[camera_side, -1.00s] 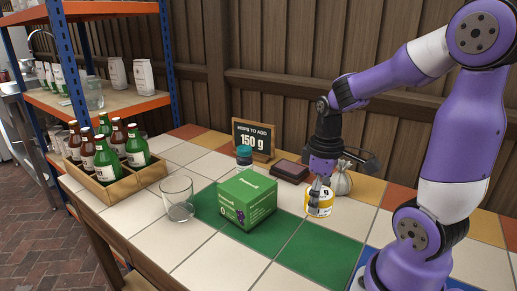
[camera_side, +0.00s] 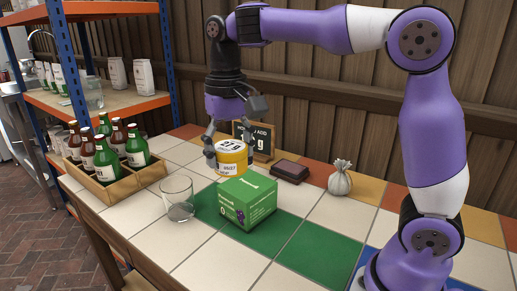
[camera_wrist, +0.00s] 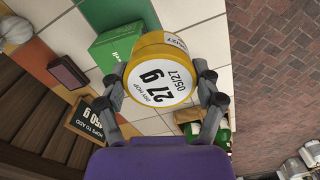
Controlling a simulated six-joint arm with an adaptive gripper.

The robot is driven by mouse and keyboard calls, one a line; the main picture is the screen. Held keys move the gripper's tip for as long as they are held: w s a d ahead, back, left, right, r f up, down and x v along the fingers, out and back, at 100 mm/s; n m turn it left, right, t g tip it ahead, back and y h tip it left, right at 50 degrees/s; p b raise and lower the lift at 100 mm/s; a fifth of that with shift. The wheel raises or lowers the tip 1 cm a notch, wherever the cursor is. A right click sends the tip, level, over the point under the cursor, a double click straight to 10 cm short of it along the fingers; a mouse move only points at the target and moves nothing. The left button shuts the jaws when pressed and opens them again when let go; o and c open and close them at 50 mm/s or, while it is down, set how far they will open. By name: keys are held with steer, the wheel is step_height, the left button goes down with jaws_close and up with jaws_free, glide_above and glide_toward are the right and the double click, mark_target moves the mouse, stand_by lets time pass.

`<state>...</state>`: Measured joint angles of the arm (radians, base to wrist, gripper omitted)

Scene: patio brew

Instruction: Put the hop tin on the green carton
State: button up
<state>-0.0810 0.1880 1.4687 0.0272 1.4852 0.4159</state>
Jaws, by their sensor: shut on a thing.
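The hop tin (camera_side: 232,158) is a yellow tin with a white label. My gripper (camera_side: 229,157) is shut on it. In the wrist view the tin (camera_wrist: 161,73) sits between my two fingers (camera_wrist: 164,88), its white lid label reading 27 g. The green carton (camera_side: 247,200) stands upright on the tiled table. In the side view the tin appears just above the carton's back left part; I cannot tell whether they touch. In the wrist view the carton (camera_wrist: 112,47) lies to the left of the tin, partly hidden behind it.
An empty glass (camera_side: 178,197) stands left of the carton. A wooden crate of bottles (camera_side: 113,185) is further left. A sign (camera_side: 262,140), a dark box (camera_side: 289,171) and a small grey sack (camera_side: 340,180) stand behind and to the right. The front right tiles are clear.

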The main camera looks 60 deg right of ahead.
steer(key=shift+w+a+r, duration=0.1)
steer(key=shift+w+a, duration=0.05)
steer(key=shift+w, duration=0.15)
steer(key=w+d+f, duration=0.1)
steer(key=d+f, duration=0.1)
steer(key=d, duration=0.1)
steer(key=w+d+f, duration=0.1)
steer(key=d+f, duration=0.1)
steer(key=d, duration=0.2)
steer(key=w+d+f, duration=0.1)
steer(key=d+f, duration=0.1)
steer(key=d, duration=0.1)
steer(key=shift+w+d+f, duration=0.2)
steer(key=shift+w+f, duration=0.1)
steer(key=shift+d+f, duration=0.15)
steer(key=shift+f, duration=1.95)
steer(key=o, duration=1.1)
steer(key=shift+f, duration=0.15)
steer(key=shift+c, duration=0.2)
